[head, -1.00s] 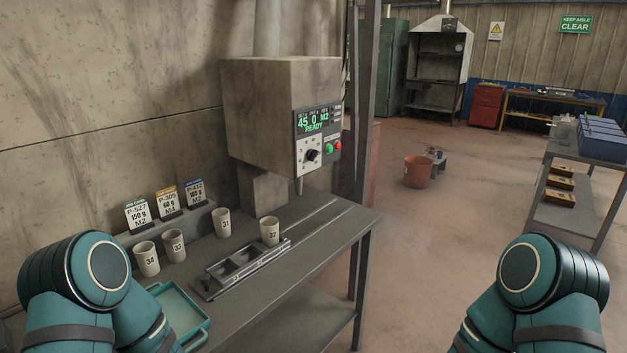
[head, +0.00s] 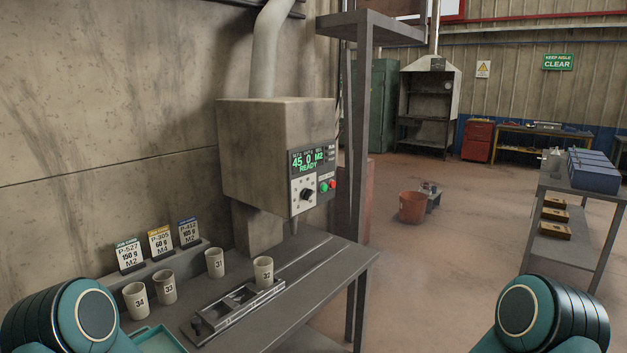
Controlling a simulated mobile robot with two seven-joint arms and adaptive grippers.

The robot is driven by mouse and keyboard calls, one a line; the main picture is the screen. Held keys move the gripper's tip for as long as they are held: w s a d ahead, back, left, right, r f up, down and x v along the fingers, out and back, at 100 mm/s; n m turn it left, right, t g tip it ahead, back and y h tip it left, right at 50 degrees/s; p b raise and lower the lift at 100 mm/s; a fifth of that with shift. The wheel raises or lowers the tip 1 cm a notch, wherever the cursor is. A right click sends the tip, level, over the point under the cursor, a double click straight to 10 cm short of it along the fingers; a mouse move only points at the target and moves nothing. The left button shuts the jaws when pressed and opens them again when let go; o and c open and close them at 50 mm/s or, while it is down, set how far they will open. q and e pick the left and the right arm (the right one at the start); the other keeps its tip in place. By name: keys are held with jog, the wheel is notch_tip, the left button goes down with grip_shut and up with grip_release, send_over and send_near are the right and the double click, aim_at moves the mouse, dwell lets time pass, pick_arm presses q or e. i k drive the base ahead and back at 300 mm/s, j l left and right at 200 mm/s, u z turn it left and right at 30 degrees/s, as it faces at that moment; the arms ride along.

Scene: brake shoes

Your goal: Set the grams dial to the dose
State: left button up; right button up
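The grams dial is a black knob (head: 306,194) on a pale plate on the front panel of the grey dispenser box (head: 262,150). The green display (head: 308,160) above it reads about "45 0 M2" and "READY". Job cards stand at the back of the bench: P-527 150 g M2 (head: 129,256), P-305 60 g M4 (head: 160,243) and P-412, which looks like 105 g M2 (head: 188,233). Only teal parts of my two arms show at the lower corners. Neither gripper is in view.
Cups numbered 34 (head: 136,301), 33 (head: 165,287), 31 (head: 214,263) and 32 (head: 263,271) stand on the bench, 32 at the metal slotted fixture (head: 210,317). A teal tray (head: 160,340) is at front left.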

aim_at(307, 193)
jog(key=i+l+u, duration=0.1)
jog(key=u, duration=0.4)
jog(key=i+l+u, duration=0.1)
jog(key=l+u, duration=0.15)
jog(key=u, duration=0.25)
jog(key=i+l+u, duration=0.1)
jog(key=l+u, duration=0.35)
jog(key=l, duration=0.5)
jog(key=l+u, duration=0.2)
jog(key=l, duration=0.75)
